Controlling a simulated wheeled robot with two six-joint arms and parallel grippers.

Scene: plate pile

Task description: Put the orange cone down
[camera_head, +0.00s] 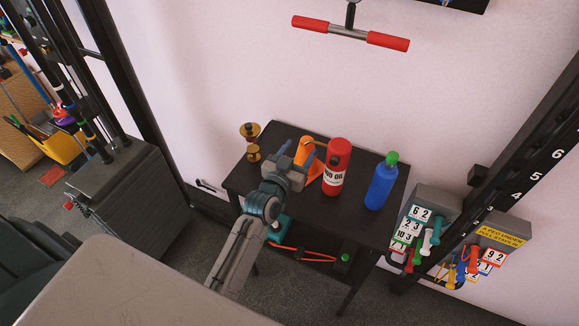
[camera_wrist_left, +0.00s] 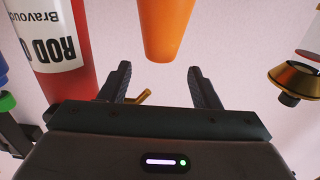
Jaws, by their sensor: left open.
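The orange cone (camera_head: 313,174) stands on the small black table (camera_head: 357,221), partly hidden behind my left gripper (camera_head: 296,162) in the head view. In the left wrist view the cone (camera_wrist_left: 167,28) is at the top middle, in line with the gap between the fingertips. My left gripper (camera_wrist_left: 158,82) is open there, with a clear gap on each side of the cone and nothing held. The wrist picture is upside down, as the bottle label shows. My right gripper is not in view.
A red rod oil bottle (camera_head: 337,168) stands close right of the cone, and a blue bottle (camera_head: 381,184) with a green cap farther right. Brass items (camera_head: 251,132) stand at the table's left back corner. The wall is behind. The table's front right top is clear.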

